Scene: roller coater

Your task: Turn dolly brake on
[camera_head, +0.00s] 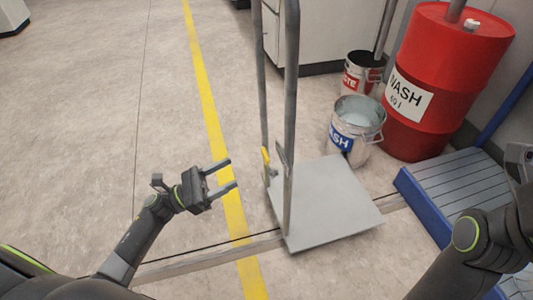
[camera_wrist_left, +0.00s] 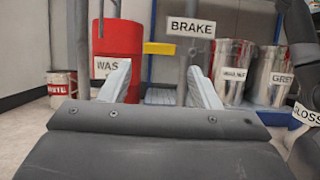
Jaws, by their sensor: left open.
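The dolly has a flat grey platform (camera_head: 335,205) and upright grey handle posts (camera_head: 291,90). A yellow brake lever (camera_head: 266,156) sits low on the handle side. In the left wrist view, the yellow lever (camera_wrist_left: 158,48) points left beside a white BRAKE sign (camera_wrist_left: 190,27) on a post. My left gripper (camera_head: 233,173) is open and empty, left of the lever and apart from it, its fingers pointing toward the dolly. In the left wrist view the lever shows beyond and between the two fingertips (camera_wrist_left: 160,82). My right arm shows at the right, but its fingers are not visible.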

